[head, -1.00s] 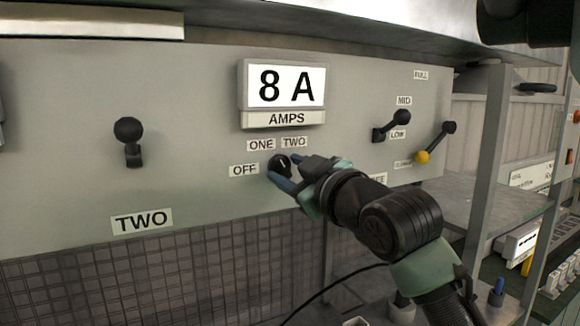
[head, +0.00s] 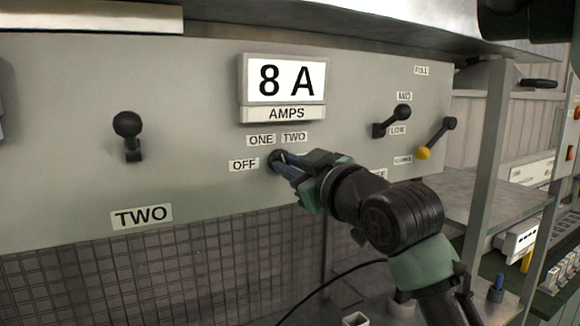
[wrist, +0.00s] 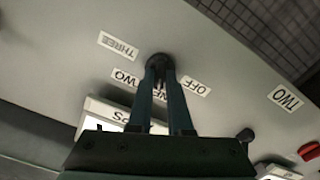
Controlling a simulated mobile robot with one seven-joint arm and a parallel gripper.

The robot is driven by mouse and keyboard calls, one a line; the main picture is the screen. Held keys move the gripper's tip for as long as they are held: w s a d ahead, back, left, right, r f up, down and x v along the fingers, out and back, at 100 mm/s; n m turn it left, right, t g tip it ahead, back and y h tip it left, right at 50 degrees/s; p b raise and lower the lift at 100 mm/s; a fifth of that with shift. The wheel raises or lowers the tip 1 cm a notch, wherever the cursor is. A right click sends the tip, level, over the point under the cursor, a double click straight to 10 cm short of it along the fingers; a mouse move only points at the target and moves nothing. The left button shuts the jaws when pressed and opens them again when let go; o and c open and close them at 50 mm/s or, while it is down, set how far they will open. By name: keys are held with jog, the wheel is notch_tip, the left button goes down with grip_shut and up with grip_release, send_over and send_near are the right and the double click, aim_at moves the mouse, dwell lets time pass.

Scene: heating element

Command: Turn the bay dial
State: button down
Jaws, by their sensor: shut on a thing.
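The bay dial (head: 275,160) is a small dark round knob on the grey panel (head: 190,85), below the AMPS sign. The labels OFF (head: 244,165), ONE (head: 261,140) and TWO (head: 294,138) stand around it. In the wrist view the dial (wrist: 158,62) sits at the fingertips, with a THREE label (wrist: 118,46) on its other side. My gripper (head: 283,162) is shut on the dial; its two blue fingers also show in the wrist view (wrist: 160,72). The fingers hide most of the dial, so its pointer direction cannot be told. The display (head: 286,81) reads 8 A.
A black lever (head: 128,138) stands above a TWO plate (head: 142,217) at left. A lever by MID and LOW (head: 394,120) and a yellow-ended lever (head: 437,138) are to the right of my gripper. A shelf with an upright post (head: 492,160) stands farther right.

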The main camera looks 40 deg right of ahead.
jog(key=m+p, duration=0.1)
jog(key=m, duration=0.9)
jog(key=shift+m, duration=0.3)
dwell(0.4)
jog(key=c, duration=0.8)
grip_release()
jog(key=shift+c, duration=0.2)
